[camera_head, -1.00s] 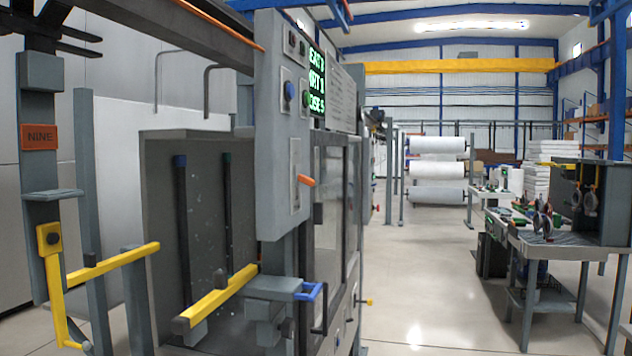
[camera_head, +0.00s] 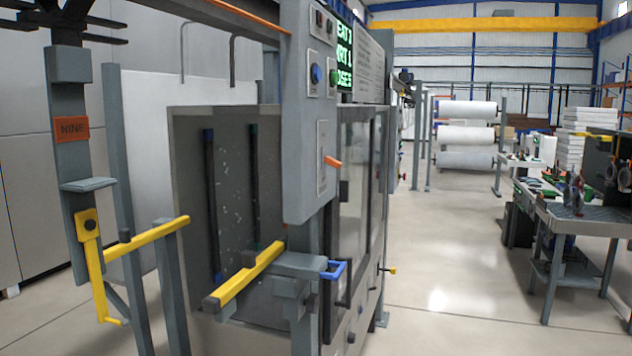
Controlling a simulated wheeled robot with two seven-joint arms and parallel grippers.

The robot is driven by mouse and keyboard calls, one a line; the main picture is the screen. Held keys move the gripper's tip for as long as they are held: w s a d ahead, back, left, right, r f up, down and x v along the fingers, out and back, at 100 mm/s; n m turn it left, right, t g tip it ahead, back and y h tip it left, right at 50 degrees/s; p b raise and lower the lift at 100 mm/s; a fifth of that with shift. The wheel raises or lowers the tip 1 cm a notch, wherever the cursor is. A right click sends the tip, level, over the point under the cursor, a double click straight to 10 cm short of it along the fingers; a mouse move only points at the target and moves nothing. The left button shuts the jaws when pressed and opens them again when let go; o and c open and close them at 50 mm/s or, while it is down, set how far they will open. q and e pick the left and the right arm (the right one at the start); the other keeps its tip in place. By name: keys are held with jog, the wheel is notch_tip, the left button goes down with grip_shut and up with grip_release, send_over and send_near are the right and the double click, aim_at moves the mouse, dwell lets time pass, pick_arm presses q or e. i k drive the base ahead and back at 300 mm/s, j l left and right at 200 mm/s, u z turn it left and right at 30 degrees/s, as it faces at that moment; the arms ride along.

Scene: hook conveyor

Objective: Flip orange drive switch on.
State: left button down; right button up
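The orange drive switch (camera_head: 332,162) is a short lever on a pale plate, low on the grey control column (camera_head: 303,110). It sticks out to the right and slightly downward. Above it on the same column are a blue button (camera_head: 316,74), a green button (camera_head: 333,77) and a green-lettered display (camera_head: 344,55). Neither of my grippers shows in the head view, so their state is hidden.
Yellow bars (camera_head: 245,275) and a blue handle (camera_head: 335,270) project from the machine below the switch. A hanging post with an orange NINE tag (camera_head: 72,129) is at left. A workbench (camera_head: 580,220) stands at right. The floor (camera_head: 450,260) between is clear.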

aim_at(329, 160)
jog(key=i+l+u, duration=0.25)
jog(key=l+u, duration=0.3)
jog(key=l, duration=0.15)
jog(key=l+u, duration=0.25)
jog(key=l, duration=0.2)
jog(key=i+l+u, duration=0.1)
jog(key=l, duration=1)
jog(key=i+l+u, duration=0.1)
jog(key=l, duration=1)
jog(key=i+l, duration=0.1)
jog(key=l, duration=1)
jog(key=i+u, duration=0.05)
